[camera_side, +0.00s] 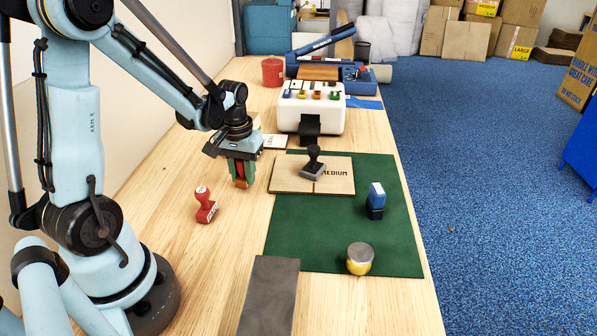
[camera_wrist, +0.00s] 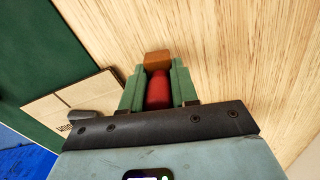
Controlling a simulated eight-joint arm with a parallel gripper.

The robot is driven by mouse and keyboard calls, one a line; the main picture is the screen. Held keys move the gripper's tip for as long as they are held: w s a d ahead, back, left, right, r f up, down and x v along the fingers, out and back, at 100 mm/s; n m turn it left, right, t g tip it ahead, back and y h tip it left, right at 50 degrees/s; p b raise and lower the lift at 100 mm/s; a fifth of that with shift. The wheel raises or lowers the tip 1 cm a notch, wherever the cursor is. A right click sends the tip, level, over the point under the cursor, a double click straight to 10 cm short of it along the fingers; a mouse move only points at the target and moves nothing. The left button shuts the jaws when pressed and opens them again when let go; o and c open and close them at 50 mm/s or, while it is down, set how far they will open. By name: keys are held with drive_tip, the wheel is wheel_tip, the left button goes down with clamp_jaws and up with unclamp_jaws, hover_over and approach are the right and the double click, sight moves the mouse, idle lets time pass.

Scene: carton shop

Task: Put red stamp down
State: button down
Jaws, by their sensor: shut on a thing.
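My gripper (camera_side: 241,174) points down over the bare wood left of the green mat. Its green fingers are shut on a red stamp (camera_side: 240,169). In the wrist view, the stamp's red handle (camera_wrist: 158,90) lies between the fingers, with an orange-brown block (camera_wrist: 157,58) at its end. The fingers hide part of the stamp. I cannot tell whether its lower end touches the table. Another red object, stamp-shaped with a pale label (camera_side: 206,205), stands on the table to the left of the mat, nearer the camera.
On the green mat (camera_side: 320,235) are a flat carton marked MEDIUM (camera_side: 285,176) with a black stamp (camera_side: 314,163) on it, a blue-and-black stamp (camera_side: 376,200) and a yellow-grey round thing (camera_side: 359,258). A dark plate (camera_side: 269,295) lies in front. A white box (camera_side: 311,105) stands behind.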

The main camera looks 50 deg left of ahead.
wheel_tip(320, 180, up, 3)
drive_tip(key=s+d+r, duration=0.1)
drive_tip(key=d+r, duration=0.6)
drive_tip(key=d, duration=0.4)
drive_tip(key=m, duration=0.7)
hover_over(368, 329)
wheel_tip(368, 329, down, 6)
drive_tip(key=shift+r, duration=0.2)
drive_tip(key=shift+f, duration=2.7)
drive_tip(key=shift+f, duration=0.1)
drive_tip(key=c, duration=0.9)
unclamp_jaws()
drive_tip(key=shift+o, duration=0.2)
